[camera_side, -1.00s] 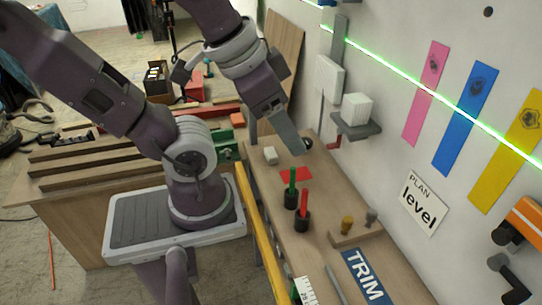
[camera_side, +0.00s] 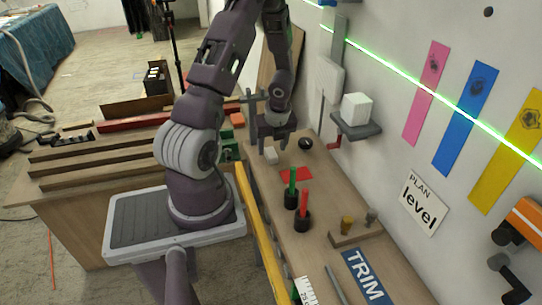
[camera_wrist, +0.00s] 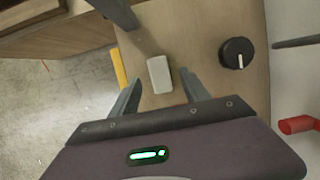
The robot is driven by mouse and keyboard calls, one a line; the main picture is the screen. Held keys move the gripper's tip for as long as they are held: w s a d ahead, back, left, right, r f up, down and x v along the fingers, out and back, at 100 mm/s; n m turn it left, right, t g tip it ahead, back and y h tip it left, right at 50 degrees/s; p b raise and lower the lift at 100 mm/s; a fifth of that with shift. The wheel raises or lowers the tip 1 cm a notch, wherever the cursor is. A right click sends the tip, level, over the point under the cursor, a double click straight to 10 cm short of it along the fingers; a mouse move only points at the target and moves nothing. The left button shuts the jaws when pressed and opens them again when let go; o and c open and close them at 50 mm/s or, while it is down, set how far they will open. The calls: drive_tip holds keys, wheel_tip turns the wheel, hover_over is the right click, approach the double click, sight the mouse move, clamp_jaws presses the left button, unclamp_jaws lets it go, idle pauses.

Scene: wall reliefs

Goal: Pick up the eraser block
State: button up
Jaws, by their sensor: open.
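The pale eraser block (camera_side: 270,155) lies on the wooden bench near its far end, left of a black round knob. It also shows in the wrist view (camera_wrist: 160,75), at upper centre, as a small light grey block with rounded edges. My gripper (camera_side: 275,143) points down above the far end of the bench, close to the block. In the wrist view my gripper (camera_wrist: 159,79) is open, and the block appears between and slightly beyond the fingertips. No contact with the block is visible.
The black knob (camera_wrist: 237,53) stands right of the block. A wall shelf (camera_side: 357,129) with a white cube (camera_side: 356,108) juts out nearby.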

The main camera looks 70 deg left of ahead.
drive_tip(key=shift+x, duration=1.2)
clamp_jaws()
